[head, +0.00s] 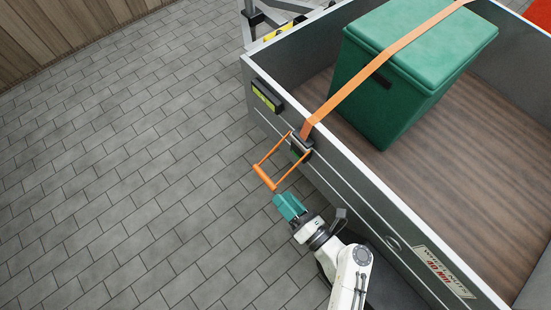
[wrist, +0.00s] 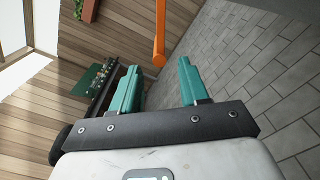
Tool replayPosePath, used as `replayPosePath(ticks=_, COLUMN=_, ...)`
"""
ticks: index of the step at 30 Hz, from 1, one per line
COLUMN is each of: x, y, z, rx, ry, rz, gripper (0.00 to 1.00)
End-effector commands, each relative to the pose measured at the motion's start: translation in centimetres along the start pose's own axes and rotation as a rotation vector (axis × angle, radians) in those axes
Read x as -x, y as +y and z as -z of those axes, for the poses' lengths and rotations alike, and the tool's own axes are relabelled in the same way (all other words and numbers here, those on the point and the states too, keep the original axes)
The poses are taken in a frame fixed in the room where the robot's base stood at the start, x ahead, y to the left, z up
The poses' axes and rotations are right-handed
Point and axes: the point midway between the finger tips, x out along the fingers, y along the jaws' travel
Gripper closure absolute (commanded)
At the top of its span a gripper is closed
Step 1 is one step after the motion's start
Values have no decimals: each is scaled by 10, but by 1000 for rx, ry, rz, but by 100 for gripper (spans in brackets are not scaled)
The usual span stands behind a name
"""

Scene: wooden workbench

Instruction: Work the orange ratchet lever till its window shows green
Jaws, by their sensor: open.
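The orange ratchet lever (head: 265,177) is a U-shaped handle sticking outward from a dark ratchet body (head: 301,147) on the trailer's side wall. The orange strap (head: 375,72) runs from the ratchet over a green box. My gripper (head: 283,202) is just below the lever's grip bar, apart from it in the head view. In the wrist view my gripper (wrist: 158,66) is open and empty, with an orange bar of the lever (wrist: 159,38) ahead, between the two teal fingers in the picture. I cannot read the lever's window clearly.
The green lidded box (head: 400,70) stands on the wooden bed of the grey trailer (head: 400,225). A black case with a yellow-green panel (head: 266,96) is fixed on the wall beyond the ratchet. The paved floor (head: 130,170) left of the trailer is clear.

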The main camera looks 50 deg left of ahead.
Motion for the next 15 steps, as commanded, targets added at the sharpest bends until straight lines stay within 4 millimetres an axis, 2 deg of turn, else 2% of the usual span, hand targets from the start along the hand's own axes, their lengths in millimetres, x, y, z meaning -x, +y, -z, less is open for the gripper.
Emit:
replayPosePath(ticks=3, x=19, y=0, z=-1, rx=-1, ry=-3, rz=2, gripper=56)
replayPosePath(ticks=6, x=29, y=0, z=0, rx=-1, ry=-1, rz=1, gripper=56)
replayPosePath(ticks=15, x=36, y=0, z=1, rx=0, ry=0, rz=0, gripper=56)
